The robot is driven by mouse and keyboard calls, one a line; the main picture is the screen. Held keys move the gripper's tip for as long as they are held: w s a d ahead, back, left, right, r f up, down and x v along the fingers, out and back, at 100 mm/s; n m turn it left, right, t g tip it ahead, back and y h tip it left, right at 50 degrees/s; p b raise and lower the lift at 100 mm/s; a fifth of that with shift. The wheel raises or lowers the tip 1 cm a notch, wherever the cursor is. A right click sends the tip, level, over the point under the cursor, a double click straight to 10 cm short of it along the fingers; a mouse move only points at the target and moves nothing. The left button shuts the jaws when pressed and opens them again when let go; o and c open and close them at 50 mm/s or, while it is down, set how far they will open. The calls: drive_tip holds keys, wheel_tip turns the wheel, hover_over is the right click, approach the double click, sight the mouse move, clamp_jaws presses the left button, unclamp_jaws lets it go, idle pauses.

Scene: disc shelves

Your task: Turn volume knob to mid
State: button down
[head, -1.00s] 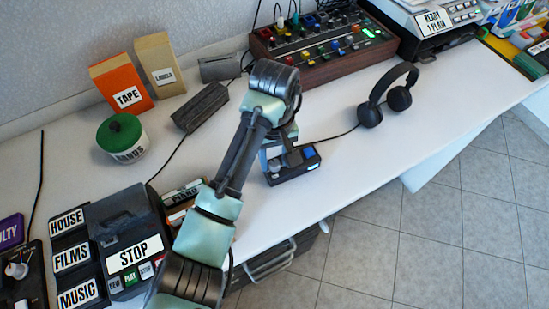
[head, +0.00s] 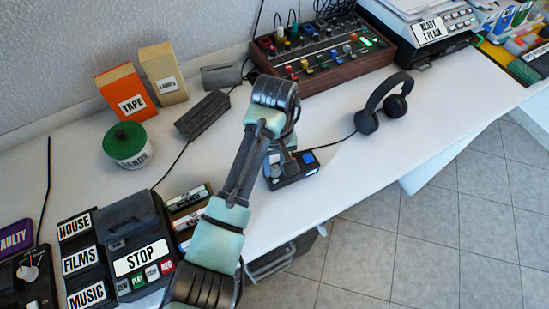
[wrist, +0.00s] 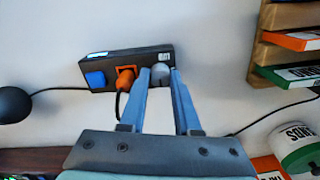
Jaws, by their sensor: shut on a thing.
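A small black box (head: 288,174) lies on the white desk near its front edge. In the wrist view the box (wrist: 125,60) carries a blue button (wrist: 95,79), an orange plug (wrist: 126,78) and a grey knob (wrist: 160,74) at its right end. My gripper (wrist: 161,78) is shut on the grey knob, one finger on each side. The orange plug sits just left of the fingers. The knob's pointer direction cannot be read.
Black headphones (head: 384,107) lie right of the box, with a cable running to it. A mixer (head: 320,52) stands behind. A tape deck (head: 137,250) and labelled cases (head: 187,205) are to the left. The desk between box and headphones is clear except for the cable.

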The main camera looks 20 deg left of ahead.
sight(274, 169)
drive_tip(key=shift+s+p, duration=0.1)
drive_tip(key=shift+p, duration=0.35)
drive_tip(key=c, duration=0.9)
unclamp_jaws()
wheel_tip(274, 169, up, 13)
drive_tip(key=p, duration=0.5)
